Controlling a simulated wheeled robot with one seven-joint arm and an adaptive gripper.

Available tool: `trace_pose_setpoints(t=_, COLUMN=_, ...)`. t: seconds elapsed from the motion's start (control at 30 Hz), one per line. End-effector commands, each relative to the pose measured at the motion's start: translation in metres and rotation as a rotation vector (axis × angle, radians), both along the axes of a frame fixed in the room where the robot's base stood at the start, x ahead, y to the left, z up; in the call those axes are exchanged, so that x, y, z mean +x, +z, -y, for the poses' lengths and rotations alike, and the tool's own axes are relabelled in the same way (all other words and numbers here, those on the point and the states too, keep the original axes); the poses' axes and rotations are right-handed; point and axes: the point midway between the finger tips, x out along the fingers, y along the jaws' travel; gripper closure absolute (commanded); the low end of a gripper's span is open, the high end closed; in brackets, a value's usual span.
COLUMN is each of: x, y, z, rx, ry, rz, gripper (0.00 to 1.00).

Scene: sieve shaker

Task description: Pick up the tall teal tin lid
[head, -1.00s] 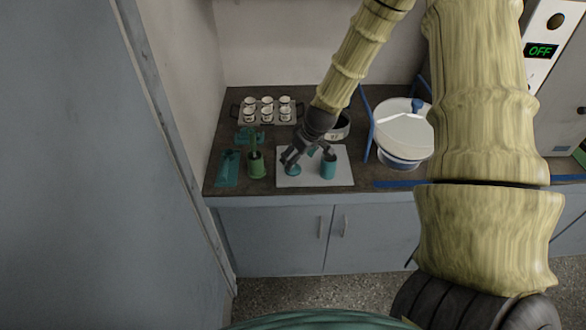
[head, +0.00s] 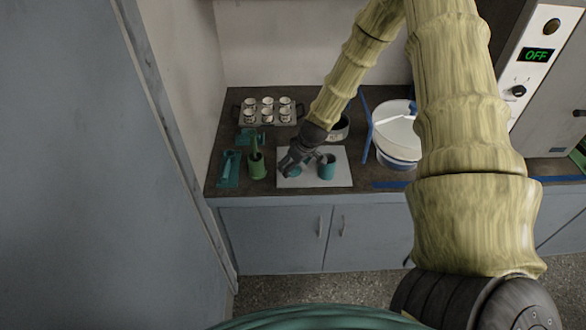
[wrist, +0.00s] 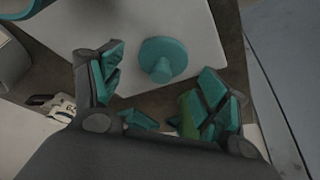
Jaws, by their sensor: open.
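The teal lid (wrist: 163,58) lies on the white board (wrist: 203,42), a round disc with a knob standing up from it. In the head view the lid (head: 295,171) shows just below my gripper, partly covered by it. My gripper (head: 301,166) is open and empty above the board. In the wrist view its teal-padded fingers (wrist: 165,92) are spread wide, and the lid appears beyond the gap between them, apart from both. An upright teal tin (head: 327,168) stands on the board to the right of the lid.
A green pot with a brush-like tool (head: 257,168) and a teal tray (head: 229,170) stand left of the board. A rack of white cups (head: 268,111) is behind. A round bowl (head: 341,128) and a large white-lidded vessel (head: 398,128) stand right.

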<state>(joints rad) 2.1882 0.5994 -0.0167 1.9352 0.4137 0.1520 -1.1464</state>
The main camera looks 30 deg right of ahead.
Motion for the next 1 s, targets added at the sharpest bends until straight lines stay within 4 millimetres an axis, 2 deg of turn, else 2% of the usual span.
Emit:
trace_pose_setpoints(t=0.2, x=0.004, y=-0.011, z=-0.001, rx=-0.001, ry=-0.001, rz=0.000, gripper=0.25)
trace_pose_setpoints(t=0.53, x=0.006, y=-0.014, z=-0.001, rx=-0.001, ry=0.000, rz=0.001, gripper=0.25)
trace_pose_setpoints(t=0.73, x=0.006, y=-0.013, z=-0.001, rx=-0.001, ry=0.000, rz=0.000, gripper=0.61)
trace_pose_setpoints(t=1.0, x=0.006, y=-0.013, z=-0.001, rx=-0.001, ry=0.000, rz=0.000, gripper=0.64)
